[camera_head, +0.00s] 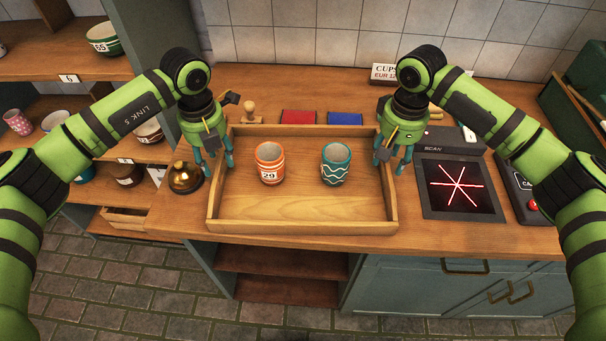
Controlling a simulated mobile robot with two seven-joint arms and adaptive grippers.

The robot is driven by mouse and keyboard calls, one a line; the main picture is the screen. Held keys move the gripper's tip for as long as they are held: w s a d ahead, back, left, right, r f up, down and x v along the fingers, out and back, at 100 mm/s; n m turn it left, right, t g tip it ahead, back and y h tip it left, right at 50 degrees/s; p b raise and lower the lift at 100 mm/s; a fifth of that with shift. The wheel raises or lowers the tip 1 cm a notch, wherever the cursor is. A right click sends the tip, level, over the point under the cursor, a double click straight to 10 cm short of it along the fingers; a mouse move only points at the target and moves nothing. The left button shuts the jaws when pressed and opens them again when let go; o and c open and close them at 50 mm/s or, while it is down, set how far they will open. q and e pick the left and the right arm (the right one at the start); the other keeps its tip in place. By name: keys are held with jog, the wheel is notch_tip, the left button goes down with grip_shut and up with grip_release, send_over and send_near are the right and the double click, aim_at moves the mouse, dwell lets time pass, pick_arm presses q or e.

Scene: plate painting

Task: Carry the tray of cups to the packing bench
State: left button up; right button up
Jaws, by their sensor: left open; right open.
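A wooden tray (304,214) with low walls sits on the wooden counter. An orange cup (269,164) marked 29 stands upright in its left half. A teal cup (336,164) with a wavy pale line stands upright in its right half. My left gripper (219,166) is open at the tray's left wall, fingers pointing down. My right gripper (391,160) is open at the tray's right wall, fingers pointing down. I cannot tell whether the fingers touch the walls. I cannot make out a packing bench.
A brass bell (185,178) stands close to the tray's left side. A scanner plate (459,188) with red lines and a card terminal (521,192) lie to the right. Red (298,117) and blue (345,118) pads and a wooden stamp (250,112) are behind the tray. Shelves (60,65) with bowls stand left.

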aim_at(218, 166)
pick_arm(q)
notch_tip(218, 166, down, 2)
jog(key=shift+s, duration=0.15)
pick_arm(e)
notch_tip(218, 166, down, 2)
jog(key=shift+s, duration=0.15)
pick_arm(q)
jog(key=shift+f, duration=0.5)
pick_arm(e)
jog(key=shift+f, duration=0.5)
pick_arm(q)
grip_shut()
pick_arm(e)
grip_shut()
pick_arm(q)
jog(key=shift+r, duration=0.15)
pick_arm(e)
jog(key=shift+r, duration=0.15)
